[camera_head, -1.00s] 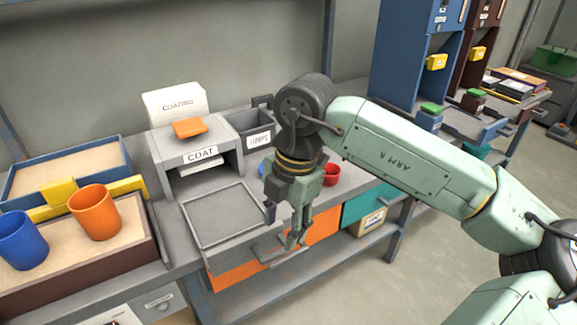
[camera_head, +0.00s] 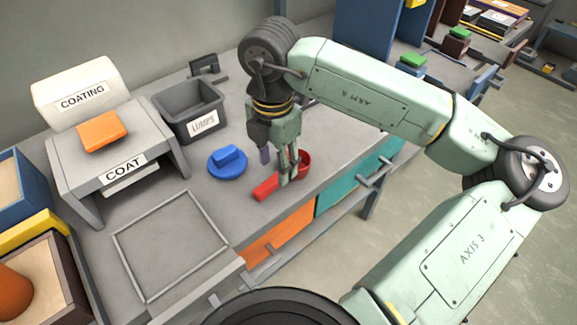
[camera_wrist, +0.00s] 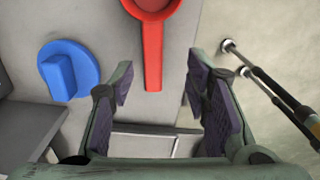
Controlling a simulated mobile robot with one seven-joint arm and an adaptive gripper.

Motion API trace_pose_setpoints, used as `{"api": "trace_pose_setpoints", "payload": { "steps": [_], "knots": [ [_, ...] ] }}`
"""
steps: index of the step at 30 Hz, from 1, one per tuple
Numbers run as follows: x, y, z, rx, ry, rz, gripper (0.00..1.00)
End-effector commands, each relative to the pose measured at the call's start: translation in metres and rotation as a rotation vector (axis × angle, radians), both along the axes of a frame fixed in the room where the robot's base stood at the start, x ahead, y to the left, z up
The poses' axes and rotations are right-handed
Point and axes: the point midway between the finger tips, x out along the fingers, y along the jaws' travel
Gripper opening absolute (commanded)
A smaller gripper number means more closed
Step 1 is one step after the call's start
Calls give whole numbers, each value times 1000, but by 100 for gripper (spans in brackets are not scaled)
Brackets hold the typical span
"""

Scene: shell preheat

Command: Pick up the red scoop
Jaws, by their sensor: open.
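The red scoop (camera_head: 266,188) lies on the grey bench near its front edge, and its round cup is partly behind my gripper (camera_head: 277,168) in the head view. In the wrist view the scoop's handle (camera_wrist: 153,60) points down the picture, its end between my open fingertips (camera_wrist: 159,86); the cup is cut off at the top edge. My gripper is open and empty, pointing down. I cannot tell its exact height above the handle.
A blue round lid-like piece (camera_head: 227,163) lies left of the scoop. A grey bin marked LUMPS (camera_head: 190,108) and the COAT stand (camera_head: 108,150) are behind and left. A framed tray area (camera_head: 172,245) lies at front left. Bench space right of the gripper is clear.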

Motion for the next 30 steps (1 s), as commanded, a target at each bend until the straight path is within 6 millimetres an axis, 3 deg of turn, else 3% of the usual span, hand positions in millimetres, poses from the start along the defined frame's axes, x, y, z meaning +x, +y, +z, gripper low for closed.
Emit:
{"api": "trace_pose_setpoints", "payload": {
  "steps": [8,18,25,30],
  "knots": [
    [1,2,-22,3,3,1,43],
    [7,4,-66,2,-1,0,43],
    [7,4,-68,1,-1,1,43],
    [8,4,-68,1,-1,0,33]
  ]
}}
